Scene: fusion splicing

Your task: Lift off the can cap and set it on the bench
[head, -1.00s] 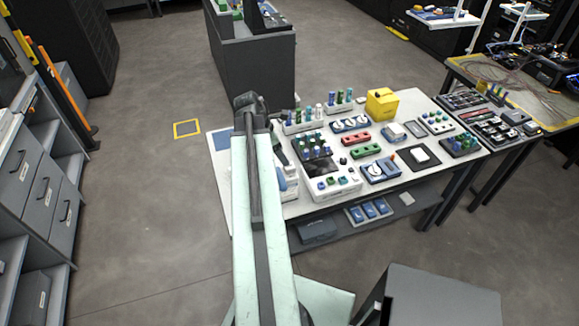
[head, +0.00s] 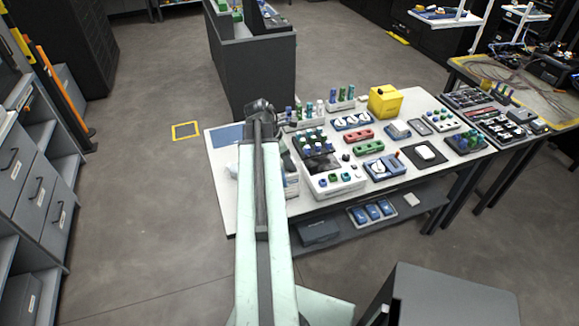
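The white bench (head: 222,192) stands right of centre with many small items on it. A yellow box-shaped can (head: 385,103) stands at its back edge, with a small dark spot on top (head: 380,92) that may be its cap; it is too small to be sure. My gripper (head: 260,106), at the dark far end of my arm, is over the left part of the bench, well left of the yellow can. Its fingers cannot be made out, so whether it is open or holds anything does not show.
A blue mat (head: 227,136) lies at the bench's back left, largely bare. Racks of bottles (head: 341,98), a white splicer-like device (head: 333,182), red and green holders (head: 368,146) and a dark mat (head: 437,168) crowd the rest. A grey cabinet (head: 250,70) stands behind.

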